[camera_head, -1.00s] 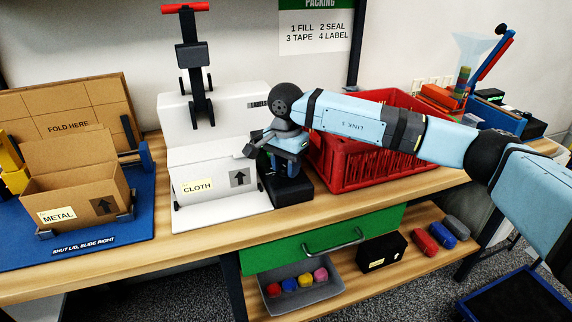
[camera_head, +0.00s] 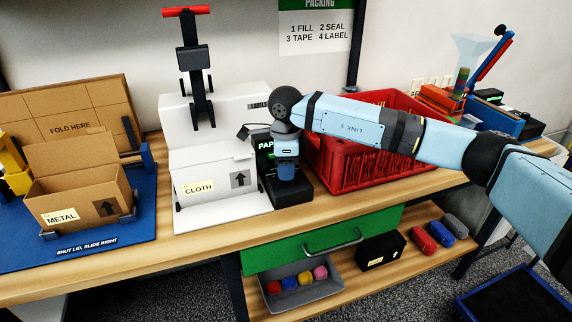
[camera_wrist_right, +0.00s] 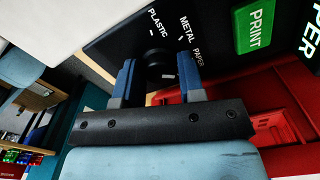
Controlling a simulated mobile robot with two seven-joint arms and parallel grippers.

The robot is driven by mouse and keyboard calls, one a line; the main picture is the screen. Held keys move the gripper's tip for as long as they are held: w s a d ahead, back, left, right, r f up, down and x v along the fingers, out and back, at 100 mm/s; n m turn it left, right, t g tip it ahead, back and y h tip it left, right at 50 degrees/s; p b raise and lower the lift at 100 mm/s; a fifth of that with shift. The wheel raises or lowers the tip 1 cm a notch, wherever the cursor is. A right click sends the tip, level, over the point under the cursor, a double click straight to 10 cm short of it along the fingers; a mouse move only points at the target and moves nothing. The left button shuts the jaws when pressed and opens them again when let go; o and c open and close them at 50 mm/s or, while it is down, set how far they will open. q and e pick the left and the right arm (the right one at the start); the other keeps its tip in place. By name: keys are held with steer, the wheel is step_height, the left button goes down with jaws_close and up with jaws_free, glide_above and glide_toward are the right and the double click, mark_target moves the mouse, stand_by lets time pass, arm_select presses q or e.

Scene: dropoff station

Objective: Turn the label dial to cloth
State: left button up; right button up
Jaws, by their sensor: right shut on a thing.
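The label printer is a black box (camera_head: 292,192) beside the white station, with a green "PAP" reading partly visible in the head view. In the right wrist view, its dial (camera_wrist_right: 160,64) is a dark round knob between my fingers. The printed words PLASTIC, METAL and PAPER lie around it; I see no CLOTH mark there. A green PRINT button (camera_wrist_right: 256,27) and part of the display, reading "PER", are at the upper right. My right gripper (camera_wrist_right: 162,80) is shut on the dial; in the head view it points down over the printer (camera_head: 286,172). My left gripper is out of view.
A white box labelled CLOTH (camera_head: 215,183) stands left of the printer. A red crate (camera_head: 345,165) is close on the right, under my right arm. An open cardboard box labelled METAL (camera_head: 82,198) sits on a blue mat (camera_head: 110,252) at the left.

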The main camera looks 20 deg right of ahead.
steer(key=m, duration=0.3)
steer(key=m+p, duration=0.1)
steer(key=m, duration=0.2)
steer(key=shift+m, duration=0.4)
arm_select(q)
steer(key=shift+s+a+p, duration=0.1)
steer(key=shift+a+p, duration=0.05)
steer(key=shift+p, duration=0.15)
arm_select(e)
steer(key=shift+m, duration=0.7)
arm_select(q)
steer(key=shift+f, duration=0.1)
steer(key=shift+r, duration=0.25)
arm_select(e)
steer(key=o, duration=0.9)
arm_select(q)
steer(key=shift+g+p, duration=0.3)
steer(key=shift+p, duration=0.25)
arm_select(e)
step_height(320, 180, up, 14)
steer(key=shift+f, duration=0.1)
